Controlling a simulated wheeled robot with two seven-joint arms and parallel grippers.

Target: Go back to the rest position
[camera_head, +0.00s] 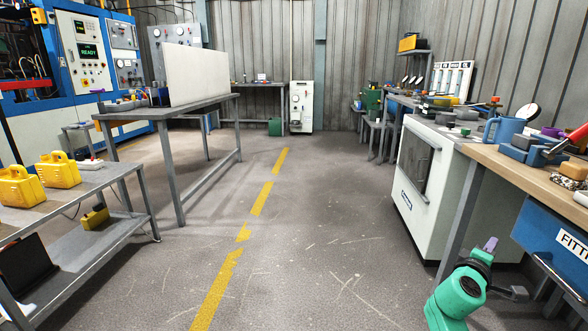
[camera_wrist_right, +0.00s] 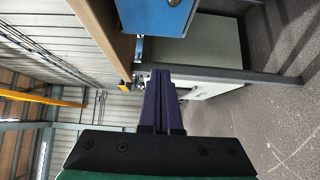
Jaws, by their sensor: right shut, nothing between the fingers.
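My right gripper (camera_head: 491,243) is at the lower right of the head view, at the end of my green arm, beside the wooden workbench (camera_head: 484,151). In the right wrist view its two purple fingers (camera_wrist_right: 160,78) lie together with nothing between them. My left gripper is not in view. Two yellow jerry cans, a nearer one (camera_head: 18,190) and a farther one (camera_head: 58,172), stand upright on the grey metal table (camera_head: 97,180) at the left, far from my right gripper.
A blue drawer unit (camera_head: 553,236) hangs under the right workbench, near my right arm. A white cabinet (camera_head: 420,175) stands beyond it. A long table (camera_head: 190,107) with a pale panel stands at left centre. The floor along the yellow line (camera_head: 261,200) is clear.

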